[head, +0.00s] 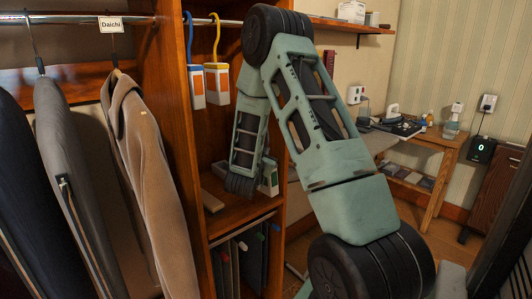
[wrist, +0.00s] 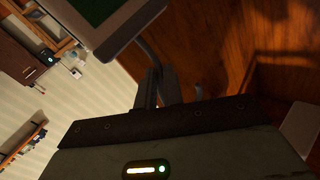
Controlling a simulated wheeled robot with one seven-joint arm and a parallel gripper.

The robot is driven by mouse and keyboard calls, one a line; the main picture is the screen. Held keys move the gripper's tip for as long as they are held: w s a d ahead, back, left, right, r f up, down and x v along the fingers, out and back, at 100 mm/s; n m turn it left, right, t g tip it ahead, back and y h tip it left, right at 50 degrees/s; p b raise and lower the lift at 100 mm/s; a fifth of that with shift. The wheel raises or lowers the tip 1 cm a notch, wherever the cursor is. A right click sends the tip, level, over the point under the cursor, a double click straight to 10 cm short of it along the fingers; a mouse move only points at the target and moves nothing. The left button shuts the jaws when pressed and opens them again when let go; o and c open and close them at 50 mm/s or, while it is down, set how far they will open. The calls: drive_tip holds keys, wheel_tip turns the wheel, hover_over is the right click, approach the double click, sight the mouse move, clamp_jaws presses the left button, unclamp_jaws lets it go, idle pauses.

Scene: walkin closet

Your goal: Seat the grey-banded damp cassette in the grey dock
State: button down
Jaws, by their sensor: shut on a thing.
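My gripper (wrist: 166,88) is shut on the grey curved hook of a cassette (wrist: 128,38) in the wrist view. The cassette has a pale grey frame and a dark green panel, and is cut off by the top edge. In the head view, a pale cassette with a green panel (head: 270,177) shows beside my wrist, inside the wooden cabinet above its shelf. My fingers are hidden there behind my arm. I cannot pick out the grey dock for sure in either view.
Two cassettes with orange panels hang from the rail, one by a blue hook (head: 196,86), one by a yellow hook (head: 217,84). A tan coat (head: 150,170) and dark garments hang at left. A pale block (head: 212,203) lies on the cabinet shelf. A wooden desk (head: 440,150) stands right.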

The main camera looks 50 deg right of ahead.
drive_tip(key=w+d, duration=0.3)
drive_tip(key=w, duration=1)
drive_tip(key=w+d, duration=0.3)
drive_tip(key=w, duration=1)
drive_tip(key=shift+w+d, duration=0.15)
drive_tip(key=shift+w, duration=0.05)
idle(1.5)
drive_tip(key=shift+f, duration=0.1)
idle(0.9)
drive_tip(key=shift+w, duration=0.35)
drive_tip(key=shift+w+b, duration=0.5)
drive_tip(key=shift+w, duration=1.2)
idle(0.7)
